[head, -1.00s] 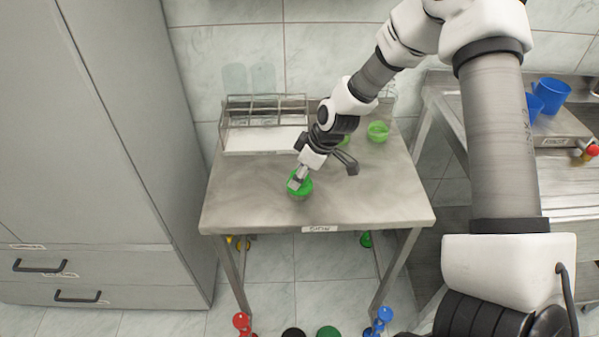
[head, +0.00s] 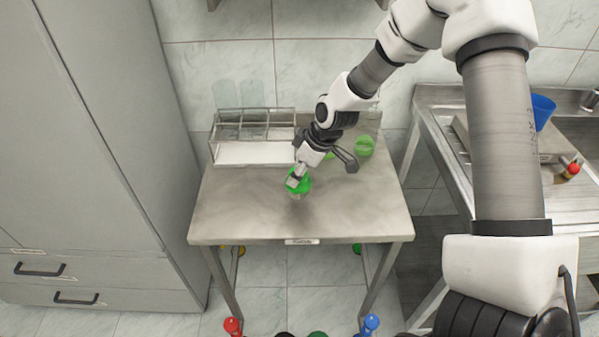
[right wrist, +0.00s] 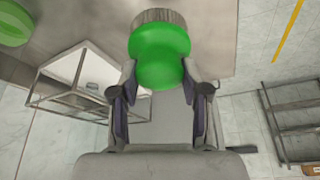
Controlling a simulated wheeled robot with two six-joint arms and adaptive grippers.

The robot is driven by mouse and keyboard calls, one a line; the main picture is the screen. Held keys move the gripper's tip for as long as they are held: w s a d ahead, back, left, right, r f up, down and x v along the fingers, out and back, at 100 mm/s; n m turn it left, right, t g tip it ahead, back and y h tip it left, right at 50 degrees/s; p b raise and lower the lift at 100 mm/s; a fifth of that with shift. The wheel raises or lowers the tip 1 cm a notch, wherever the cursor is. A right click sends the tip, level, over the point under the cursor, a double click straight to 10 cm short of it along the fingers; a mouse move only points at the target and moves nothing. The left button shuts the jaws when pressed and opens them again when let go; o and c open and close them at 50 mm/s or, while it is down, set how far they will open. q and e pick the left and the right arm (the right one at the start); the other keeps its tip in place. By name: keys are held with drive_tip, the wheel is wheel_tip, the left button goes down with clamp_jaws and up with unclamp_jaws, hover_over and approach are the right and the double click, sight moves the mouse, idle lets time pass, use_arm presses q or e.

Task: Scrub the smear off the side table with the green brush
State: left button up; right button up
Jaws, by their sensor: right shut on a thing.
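My right gripper (head: 294,179) is shut on the green brush (head: 299,185) over the middle of the side table (head: 240,222). The right wrist view shows the brush's round green body (right wrist: 160,55) between the fingers of the right gripper (right wrist: 160,88), with its pale bristles (right wrist: 158,16) at the far end. In the head view the bristles point down at the tabletop; I cannot tell whether they touch it. Faint darker, cloudy patches (head: 237,190) show on the metal top, but the smear's outline is not clear. My left gripper is not in view.
A framed rack (head: 254,153) with compartments stands at the table's back left. A green round item (head: 364,146) is at the back right, partly near my arm. A grey cabinet (head: 90,150) stands left. A bench with a blue cup (head: 542,110) stands right. The table's front is clear.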

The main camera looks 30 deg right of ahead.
drive_tip(key=shift+a+r+p, duration=0.1)
drive_tip(key=shift+r+p, duration=0.45)
drive_tip(key=shift+r, duration=0.45)
